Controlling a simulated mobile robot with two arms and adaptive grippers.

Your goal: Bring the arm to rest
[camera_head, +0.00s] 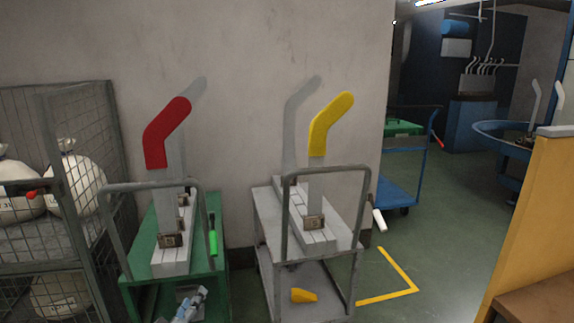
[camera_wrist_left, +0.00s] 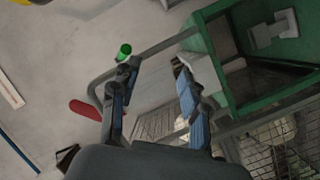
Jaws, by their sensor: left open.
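A yellow sock (camera_head: 331,122) is over the front board on the grey cart (camera_head: 268,226), beside another bare board. The red sock also shows in the left wrist view (camera_wrist_left: 85,109). My right gripper is not in view.
The green cart's tubular handle (camera_head: 101,222) stands close to my gripper. A wire cage (camera_head: 85,190) with white sacks is at the left. A yellow piece (camera_head: 303,295) lies on the grey cart's lower shelf. Open green floor (camera_head: 440,240) lies right, before an orange panel (camera_head: 535,220).

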